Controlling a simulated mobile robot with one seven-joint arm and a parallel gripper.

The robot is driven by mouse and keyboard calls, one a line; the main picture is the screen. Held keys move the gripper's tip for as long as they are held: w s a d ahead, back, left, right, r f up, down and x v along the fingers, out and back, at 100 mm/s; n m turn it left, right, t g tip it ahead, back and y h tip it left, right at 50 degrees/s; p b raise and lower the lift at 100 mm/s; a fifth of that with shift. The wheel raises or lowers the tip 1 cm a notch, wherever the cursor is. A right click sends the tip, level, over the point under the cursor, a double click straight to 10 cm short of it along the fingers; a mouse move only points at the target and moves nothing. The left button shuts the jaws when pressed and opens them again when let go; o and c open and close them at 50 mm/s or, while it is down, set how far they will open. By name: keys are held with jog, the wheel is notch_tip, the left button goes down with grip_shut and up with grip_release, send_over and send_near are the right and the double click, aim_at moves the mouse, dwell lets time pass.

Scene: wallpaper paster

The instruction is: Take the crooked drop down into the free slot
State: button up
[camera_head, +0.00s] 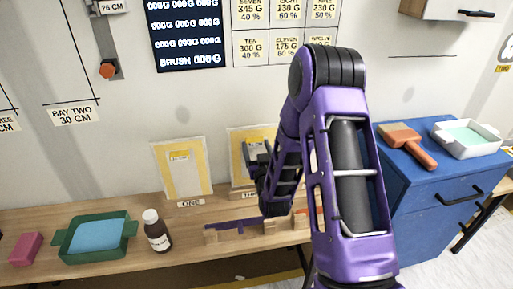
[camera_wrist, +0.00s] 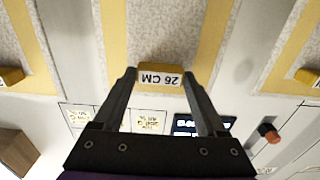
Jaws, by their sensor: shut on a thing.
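In the wrist view my gripper (camera_wrist: 160,78) is shut on a yellow tab with a white label reading 26 CM (camera_wrist: 160,78), shown upside down. The tab sits at the end of a grey speckled drop with yellow side edges (camera_wrist: 163,32). Similar yellow-edged drops lie to its left (camera_wrist: 70,45) and right (camera_wrist: 270,40), each with its own yellow tab. In the head view my gripper (camera_head: 255,158) is in front of the second yellow-edged board (camera_head: 240,140); my arm hides much of that board. I cannot tell which slot is free.
A board marked ONE (camera_head: 190,170) leans left of my gripper. On the wooden bench are a green tray (camera_head: 62,256), a bottle (camera_head: 155,232), a pink block (camera_head: 25,248) and a low rack with a purple strip (camera_head: 225,227). A blue cabinet (camera_head: 450,180) stands right.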

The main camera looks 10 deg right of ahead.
jog(key=shift+f, duration=0.15)
jog(key=shift+f, duration=0.3)
jog(key=shift+f, duration=1.25)
jog(key=shift+f, duration=0.3)
jog(key=shift+f, duration=0.9)
jog(key=o, duration=1.4)
jog(key=shift+s, duration=0.1)
